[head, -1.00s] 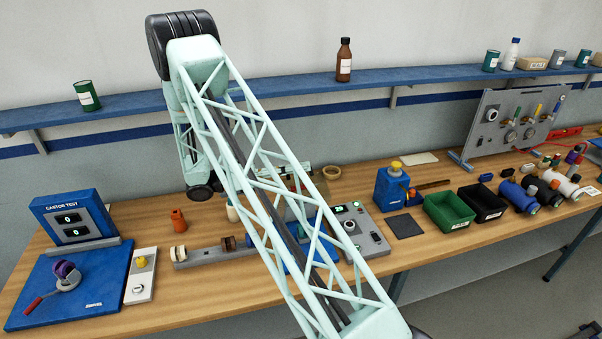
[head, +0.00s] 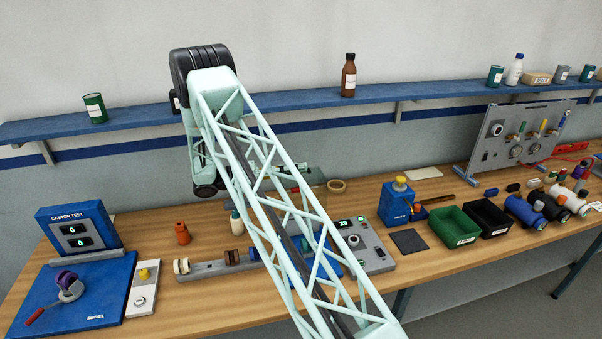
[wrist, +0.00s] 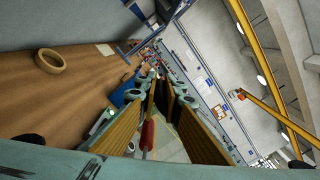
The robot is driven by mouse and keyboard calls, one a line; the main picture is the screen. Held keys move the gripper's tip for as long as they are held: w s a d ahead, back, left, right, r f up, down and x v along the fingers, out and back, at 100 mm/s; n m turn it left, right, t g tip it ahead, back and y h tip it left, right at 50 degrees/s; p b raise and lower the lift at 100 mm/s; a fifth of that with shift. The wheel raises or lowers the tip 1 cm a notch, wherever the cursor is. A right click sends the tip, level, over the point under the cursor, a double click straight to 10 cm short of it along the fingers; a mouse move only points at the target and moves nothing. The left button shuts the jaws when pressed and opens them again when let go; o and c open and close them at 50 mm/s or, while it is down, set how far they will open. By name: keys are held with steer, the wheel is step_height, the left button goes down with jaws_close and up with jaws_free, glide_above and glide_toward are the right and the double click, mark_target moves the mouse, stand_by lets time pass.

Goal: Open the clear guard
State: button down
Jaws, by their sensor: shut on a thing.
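The clear guard (head: 316,181) is a see-through, faintly green panel, seen behind my arm in the head view above a blue fixture on the bench. It looks raised, but its full outline is hidden by my arm's lattice. In the wrist view a pale panel, apparently the guard (wrist: 172,152), lies beyond the fingers. A red handle (wrist: 148,136) lies between the ribbed finger pads. My gripper (wrist: 165,92) is shut on this handle. In the head view the gripper is mostly hidden behind my arm.
A grey control box (head: 364,246) with a green light stands right of the fixture. The shelf (head: 130,127) runs along the wall.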

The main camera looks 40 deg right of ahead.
steer(key=shift+w+d+f, duration=0.15)
steer(key=shift+w, duration=0.1)
steer(key=c, duration=2.8)
jaws_free()
steer(key=shift+v, duration=6.05)
